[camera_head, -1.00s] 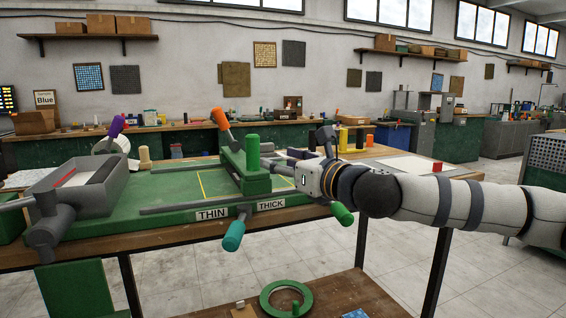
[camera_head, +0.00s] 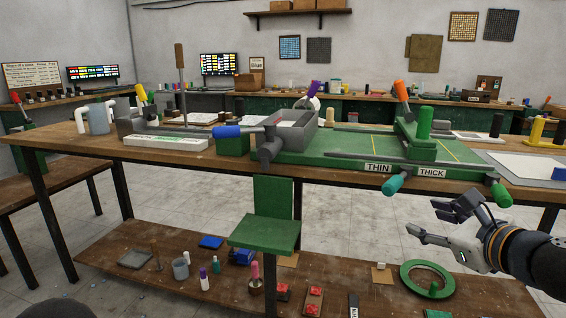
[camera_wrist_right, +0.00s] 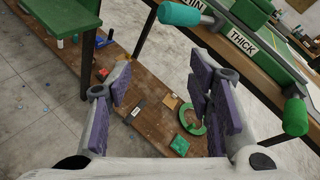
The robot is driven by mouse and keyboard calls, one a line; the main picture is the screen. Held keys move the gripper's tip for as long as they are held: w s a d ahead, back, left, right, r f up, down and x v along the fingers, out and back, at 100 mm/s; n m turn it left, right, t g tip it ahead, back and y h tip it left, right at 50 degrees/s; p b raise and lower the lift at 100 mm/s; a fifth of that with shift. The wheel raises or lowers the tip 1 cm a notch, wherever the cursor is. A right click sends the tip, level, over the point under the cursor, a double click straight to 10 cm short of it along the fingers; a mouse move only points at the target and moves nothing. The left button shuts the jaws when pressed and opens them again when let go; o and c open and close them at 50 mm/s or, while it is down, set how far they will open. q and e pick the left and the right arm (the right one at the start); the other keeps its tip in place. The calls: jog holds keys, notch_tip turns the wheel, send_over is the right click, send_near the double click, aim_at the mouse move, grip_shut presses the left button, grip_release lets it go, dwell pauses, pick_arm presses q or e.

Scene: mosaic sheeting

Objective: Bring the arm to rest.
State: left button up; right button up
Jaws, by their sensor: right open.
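My right gripper (camera_head: 432,222) is open and empty at the right of the head view, in front of the table's front edge and above the lower shelf. Its arm comes in from the right. In the right wrist view its two purple-padded fingers (camera_wrist_right: 160,105) stand wide apart with nothing between them; the lower shelf (camera_wrist_right: 150,112) and floor show beyond. The green press bed (camera_head: 330,152) with its THIN and THICK labels stands on the table behind the gripper. The teal handle (camera_head: 393,184) and green handle (camera_head: 501,194) stick out near the gripper, apart from it. My left gripper is not in view.
A green ring (camera_head: 427,279) and several small tools lie on the lower shelf (camera_head: 190,285). A green seat-like panel (camera_head: 266,232) stands before the table. A blue-handled lever (camera_head: 228,131) juts from the grey box. Open floor (camera_head: 340,227) shows under the table.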

jog(key=s+a+f+n+g+p, duration=0.1)
jog(key=s+a+f+n+g, duration=0.3)
jog(key=s+a+f+n, duration=0.45)
jog(key=s+a+f+n+g+p, duration=0.1)
jog(key=s+a+f+n+g, duration=0.3)
jog(key=s+f, duration=0.8)
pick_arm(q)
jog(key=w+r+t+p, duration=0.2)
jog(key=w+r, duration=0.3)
pick_arm(e)
jog(key=s+d+f+n+g+h, duration=0.1)
jog(key=s+d+f+n+g, duration=0.1)
jog(key=s+n, duration=0.3)
jog(key=s+d+f+n+g, duration=0.2)
jog(key=s+f+n+g, duration=0.1)
jog(key=s, duration=1.1)
jog(key=s+d+f+n+g+h, duration=0.1)
jog(key=s+d+f+n+g, duration=0.2)
jog(key=s+n, duration=0.5)
jog(key=shift+s+f+g+h, duration=0.3)
jog(key=shift+s+f, duration=0.3)
jog(key=shift+s, duration=0.05)
